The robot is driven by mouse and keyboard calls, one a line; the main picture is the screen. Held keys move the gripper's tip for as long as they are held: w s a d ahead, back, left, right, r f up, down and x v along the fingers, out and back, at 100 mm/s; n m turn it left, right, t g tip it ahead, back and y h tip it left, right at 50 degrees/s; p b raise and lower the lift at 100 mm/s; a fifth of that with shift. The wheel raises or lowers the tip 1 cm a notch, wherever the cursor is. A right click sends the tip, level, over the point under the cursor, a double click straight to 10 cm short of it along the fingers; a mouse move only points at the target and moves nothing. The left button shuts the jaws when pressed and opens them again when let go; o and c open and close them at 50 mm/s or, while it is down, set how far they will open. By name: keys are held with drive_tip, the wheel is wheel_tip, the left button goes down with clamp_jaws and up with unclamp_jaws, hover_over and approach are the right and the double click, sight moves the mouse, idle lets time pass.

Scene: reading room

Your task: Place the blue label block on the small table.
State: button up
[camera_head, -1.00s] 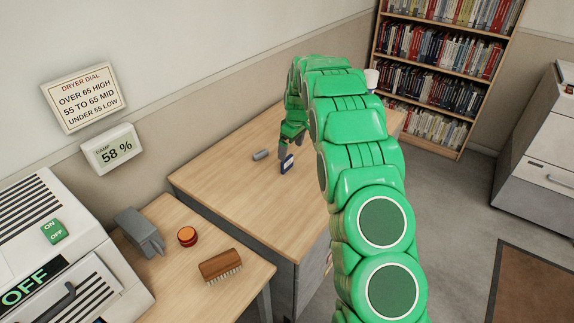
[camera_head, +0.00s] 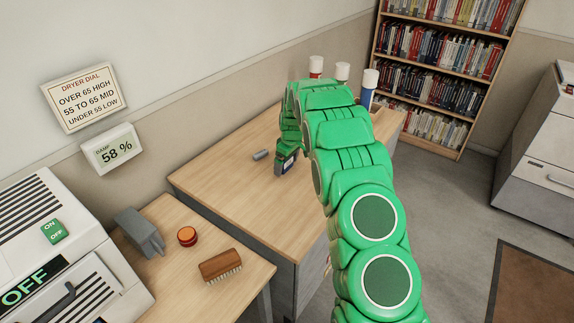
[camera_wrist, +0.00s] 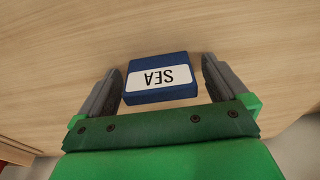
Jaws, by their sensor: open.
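The blue label block (camera_wrist: 160,94) stands on the wooden desk (camera_wrist: 50,85), with a white label reading "SEA" upside down in the wrist view. My gripper (camera_wrist: 162,88) is open, with one finger on each side of the block and a gap showing at each. In the head view the block (camera_head: 283,166) shows partly below my gripper (camera_head: 286,155), on the larger desk (camera_head: 235,190). The small table (camera_head: 205,213) stands in front of this desk, at the lower left.
The small table holds a brush (camera_head: 220,266), a round orange object (camera_head: 187,236) and a grey device (camera_head: 139,231). Capped bottles (camera_head: 369,88) stand behind my arm. Free wood shows on the desk's left part.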

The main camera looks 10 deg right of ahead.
drive_tip(key=c, duration=1.1)
drive_tip(key=shift+c, duration=0.2)
drive_tip(key=shift+r, duration=0.15)
drive_tip(key=shift+r, duration=0.2)
wheel_tip(320, 180, up, 3)
drive_tip(key=shift+s+f, duration=0.1)
drive_tip(key=s+r, duration=0.9)
drive_tip(key=s, duration=0.4)
drive_tip(key=shift+s+r, duration=0.3)
drive_tip(key=shift+s, duration=0.05)
